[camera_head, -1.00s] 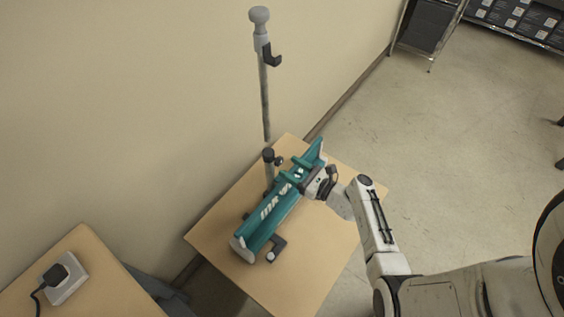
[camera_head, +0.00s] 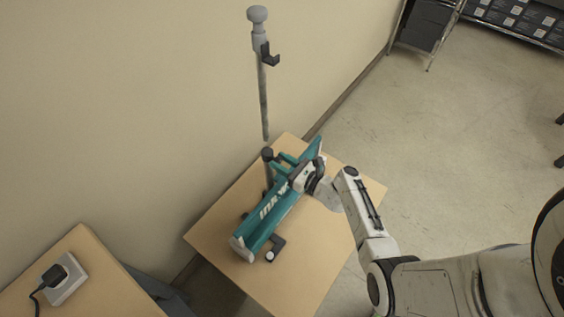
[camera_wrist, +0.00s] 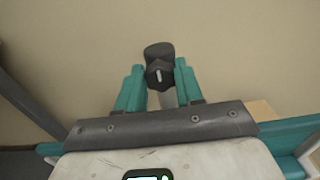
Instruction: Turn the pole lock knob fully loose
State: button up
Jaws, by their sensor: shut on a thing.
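The grey pole (camera_head: 264,95) stands upright at the table's wall side, with a dark collar (camera_head: 267,153) at its lower part. In the wrist view the dark lock knob (camera_wrist: 157,74) has a pale pointer mark, nearly upright with a slight tilt. My gripper (camera_head: 281,160) reaches the knob from the right, and its teal fingers also show in the wrist view (camera_wrist: 159,85), one on each side of the knob. They are shut on it. In the head view the fingers hide the knob.
The wall is close behind the pole. A dark bracket (camera_head: 270,56) sticks out near the pole's top. A second table (camera_head: 90,260) holds a plugged socket box.

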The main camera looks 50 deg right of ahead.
jog(key=c, duration=0.4)
jog(key=shift+f, duration=0.1)
jog(key=n+b, duration=0.2)
jog(key=shift+a+f+n, duration=0.1)
jog(key=shift+n, duration=0.3)
jog(key=n+b, duration=0.5)
jog(key=shift+f, duration=0.1)
jog(key=n+b, duration=0.6)
jog(key=shift+a+f+n, duration=0.1)
jog(key=shift+n, duration=0.2)
jog(key=n+b, duration=0.3)
jog(key=shift+r+n+b, duration=0.2)
jog(key=shift+n+b, duration=0.15)
jog(key=shift+n, duration=0.05)
jog(key=o, duration=1)
